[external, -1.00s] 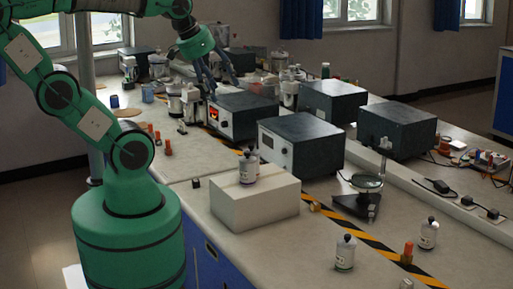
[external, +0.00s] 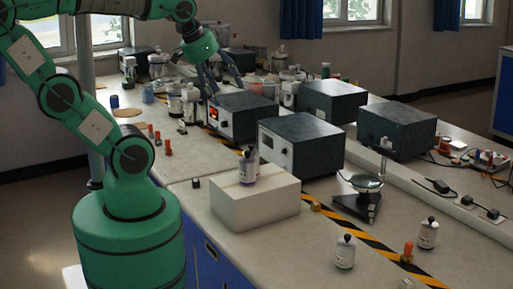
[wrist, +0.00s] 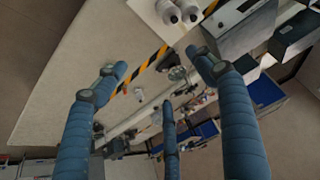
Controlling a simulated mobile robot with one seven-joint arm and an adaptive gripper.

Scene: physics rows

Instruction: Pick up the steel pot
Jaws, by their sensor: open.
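My gripper (external: 224,80) hangs above the back part of the bench, over or near a dark instrument box with a red display (external: 240,115). Its blue fingers are spread apart, with nothing held between them; they also show spread in the wrist view (wrist: 158,82). I cannot pick out a steel pot with certainty. Several small pale and metallic containers (external: 174,102) stand left of the instrument, and others stand behind the fingers, partly hidden. They are too small to tell apart.
A white box (external: 255,207) with bottles (external: 248,168) on it stands nearer the camera. More dark instruments (external: 300,142) stand to the right. A magnifier stand (external: 368,195), loose bottles (external: 345,252) and orange-capped items share the front bench. Bare bench lies left of the white box.

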